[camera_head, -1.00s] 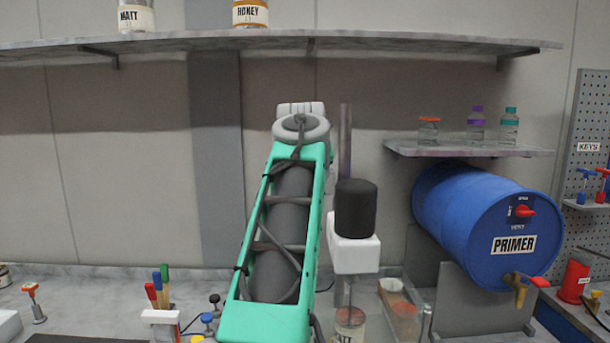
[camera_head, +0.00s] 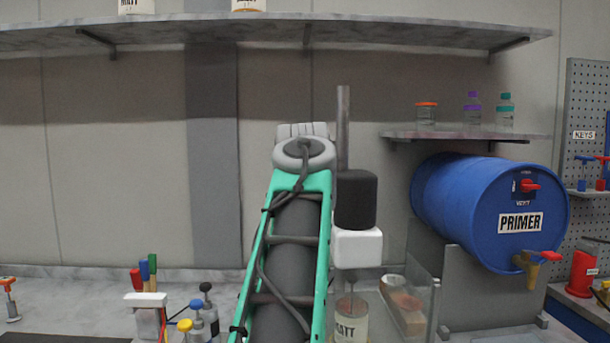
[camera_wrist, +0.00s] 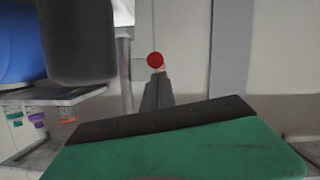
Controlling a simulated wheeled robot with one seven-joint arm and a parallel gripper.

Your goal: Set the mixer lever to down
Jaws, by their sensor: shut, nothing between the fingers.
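The mixer stands right of my arm in the head view, with a dark motor (camera_head: 356,201), a white block (camera_head: 357,248) and a metal post (camera_head: 343,128) behind. A jar (camera_head: 350,320) labelled MATT is under it. In the wrist view, which is upside down, the motor (camera_wrist: 75,40) is large at the upper left. A round red knob (camera_wrist: 155,59), which looks like the mixer lever's end, shows at the tip of my gripper (camera_wrist: 156,78). My gripper is shut and empty; I cannot tell if it touches the knob. In the head view my arm hides gripper and lever.
A blue PRIMER drum (camera_head: 490,212) lies on a grey stand at right, below a small shelf (camera_head: 465,135) with bottles. A long shelf (camera_head: 270,33) runs above. Small bottles (camera_head: 205,315) and coloured handles (camera_head: 144,272) stand left of my arm.

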